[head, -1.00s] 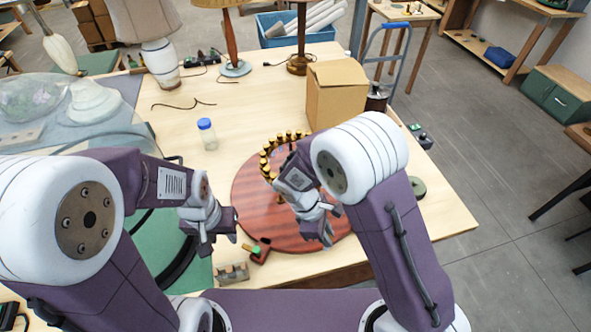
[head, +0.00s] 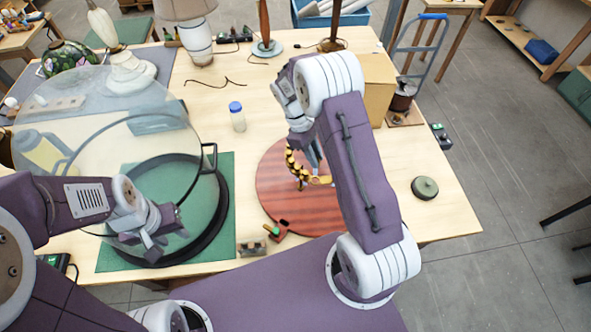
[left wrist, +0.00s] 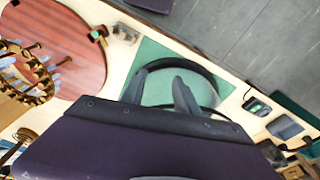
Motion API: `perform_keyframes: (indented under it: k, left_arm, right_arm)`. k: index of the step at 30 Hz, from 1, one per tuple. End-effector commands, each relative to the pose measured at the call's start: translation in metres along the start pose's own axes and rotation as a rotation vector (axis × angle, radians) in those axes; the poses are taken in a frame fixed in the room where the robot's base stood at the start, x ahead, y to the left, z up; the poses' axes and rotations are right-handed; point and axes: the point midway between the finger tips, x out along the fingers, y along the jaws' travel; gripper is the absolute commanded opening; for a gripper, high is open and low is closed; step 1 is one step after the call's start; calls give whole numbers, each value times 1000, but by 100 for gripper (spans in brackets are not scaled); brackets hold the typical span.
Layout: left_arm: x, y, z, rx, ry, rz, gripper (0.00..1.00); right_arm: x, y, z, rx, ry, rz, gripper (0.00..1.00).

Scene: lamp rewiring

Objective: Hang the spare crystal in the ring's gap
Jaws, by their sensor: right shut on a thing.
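The gold ring (head: 292,165) with knob-like studs stands over the round red-brown board (head: 275,205); my right arm partly covers it. In the left wrist view the ring (left wrist: 40,92) shows at the left edge, with pale bluish crystals along it. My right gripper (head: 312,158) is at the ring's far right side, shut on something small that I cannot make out. I cannot pick out the spare crystal or the gap. My left gripper (head: 165,248) is open and empty above the green mat (head: 225,235); its parted fingers show in the left wrist view (left wrist: 162,88).
A black hoop (head: 222,215) and a large clear disc (head: 95,115) occupy the left side. A blue-capped jar (head: 237,118) stands behind the board. A small red-and-green item (head: 275,233) and a grey block (head: 250,249) lie in front. A cardboard box (head: 378,90) stands behind my right arm.

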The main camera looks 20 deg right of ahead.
Motion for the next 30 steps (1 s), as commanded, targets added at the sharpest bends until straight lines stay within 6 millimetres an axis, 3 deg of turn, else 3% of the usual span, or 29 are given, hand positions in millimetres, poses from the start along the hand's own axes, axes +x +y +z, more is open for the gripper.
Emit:
perform_keyframes:
  k: [11, 30]
  left_arm:
    - [5, 0, 1, 0, 0, 0, 36]
    - [58, -1, 6, 0, 0, 0, 36]
  right_arm:
    - [6, 4, 0, 16, 0, -8, 0]
    - [62, 4, -23, 15, 0, -8, 0]
